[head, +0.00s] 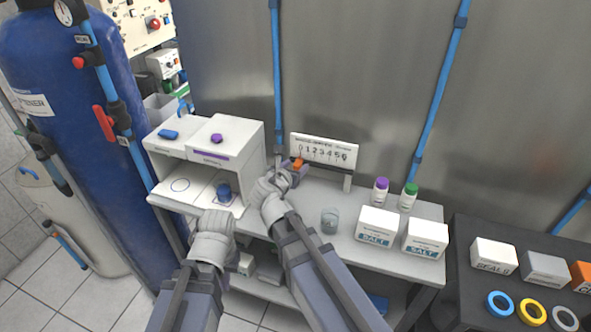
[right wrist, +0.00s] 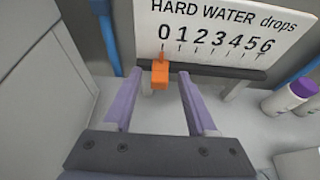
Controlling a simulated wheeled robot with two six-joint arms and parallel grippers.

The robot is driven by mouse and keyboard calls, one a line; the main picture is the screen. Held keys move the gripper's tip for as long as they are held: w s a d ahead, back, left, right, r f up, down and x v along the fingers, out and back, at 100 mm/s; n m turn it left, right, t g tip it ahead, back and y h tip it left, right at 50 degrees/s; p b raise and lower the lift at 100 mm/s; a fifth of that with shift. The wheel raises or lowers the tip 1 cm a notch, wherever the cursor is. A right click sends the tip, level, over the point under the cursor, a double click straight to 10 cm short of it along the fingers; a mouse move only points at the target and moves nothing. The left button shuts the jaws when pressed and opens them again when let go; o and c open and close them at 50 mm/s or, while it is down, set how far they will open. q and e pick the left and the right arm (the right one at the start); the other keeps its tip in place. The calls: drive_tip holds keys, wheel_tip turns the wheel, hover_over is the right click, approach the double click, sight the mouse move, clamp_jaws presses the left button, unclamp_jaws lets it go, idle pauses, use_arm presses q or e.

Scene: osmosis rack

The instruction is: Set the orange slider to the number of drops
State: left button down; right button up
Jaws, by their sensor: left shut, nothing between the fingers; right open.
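The orange slider (head: 297,164) sits on a dark rail below a white number scale (head: 324,149). In the right wrist view the slider (right wrist: 160,73) stands under the 0 of the "HARD WATER drops" scale (right wrist: 215,35), which runs from 0 to 6. My right gripper (right wrist: 158,95) is open, its two purple fingers on either side of the slider's line, with the slider near the fingertips. It cannot be told whether they touch it. My left gripper (head: 218,220) is shut and empty in front of the white cabinet. A clear beaker (head: 329,220) stands on the bench.
Purple-capped (head: 380,191) and green-capped (head: 408,197) bottles and two SALT boxes (head: 377,226) stand at right. A dark table (head: 470,235) holds more boxes and coloured rings.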

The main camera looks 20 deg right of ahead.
drive_tip(key=shift+w+d+f, duration=0.1)
drive_tip(key=shift+w, duration=0.1)
clamp_jaws()
idle(0.4)
idle(1.0)
